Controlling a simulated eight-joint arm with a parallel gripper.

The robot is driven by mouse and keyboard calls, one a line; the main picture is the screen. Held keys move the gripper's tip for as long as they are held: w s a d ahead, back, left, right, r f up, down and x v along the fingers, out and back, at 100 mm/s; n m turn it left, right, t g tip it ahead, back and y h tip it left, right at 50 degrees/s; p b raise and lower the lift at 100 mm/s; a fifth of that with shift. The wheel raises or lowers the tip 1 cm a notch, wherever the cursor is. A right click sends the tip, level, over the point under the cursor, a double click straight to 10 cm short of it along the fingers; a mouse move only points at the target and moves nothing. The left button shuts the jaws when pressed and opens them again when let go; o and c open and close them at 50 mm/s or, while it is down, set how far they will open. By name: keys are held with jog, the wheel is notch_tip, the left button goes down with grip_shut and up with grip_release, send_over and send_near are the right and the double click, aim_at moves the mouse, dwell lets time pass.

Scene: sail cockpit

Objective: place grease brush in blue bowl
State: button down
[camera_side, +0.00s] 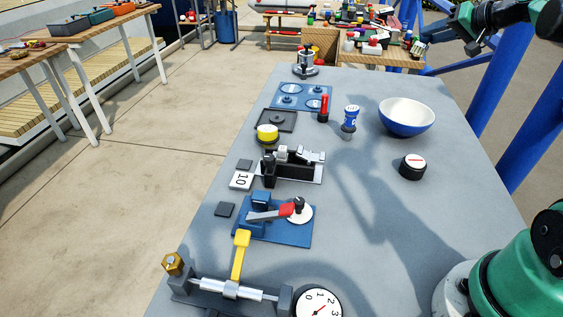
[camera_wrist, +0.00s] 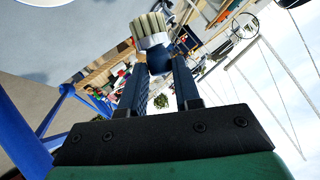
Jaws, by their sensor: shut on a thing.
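The grease brush (camera_wrist: 152,34) has pale bristles, a silvery band and a dark blue handle. My gripper (camera_wrist: 160,66) is shut on its handle in the wrist view, with the bristles pointing away from the fingers. In the side view the brush (camera_side: 418,49) hangs bristles down, tilted, from my gripper (camera_side: 434,33) at the upper right, in the air. The bowl (camera_side: 406,119), white inside and blue outside, stands upright on the grey table below the brush in the picture. The visible inside of the bowl looks empty.
On the grey table (camera_side: 385,220), a round black-and-white knob (camera_side: 412,166) stands below the bowl. A blue-and-white post (camera_side: 350,121) and a red-handled item (camera_side: 323,108) stand to its left. Fixtures and a dial (camera_side: 318,307) line the left side. The right middle is clear.

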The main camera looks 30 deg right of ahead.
aim_at(415, 113)
jog(key=f+n+y, duration=0.1)
jog(key=f+n, duration=0.2)
jog(key=f, duration=0.3)
jog(key=d+f+n+y, duration=0.1)
jog(key=f+n, duration=0.2)
jog(key=f, duration=0.4)
jog(key=d+f+n+y, duration=0.1)
jog(key=f+n, duration=0.2)
jog(key=f, duration=0.3)
jog(key=shift+f+y, duration=0.15)
jog(key=shift+y, duration=0.15)
jog(key=shift+f, duration=0.1)
jog(key=c, duration=0.6)
grip_release()
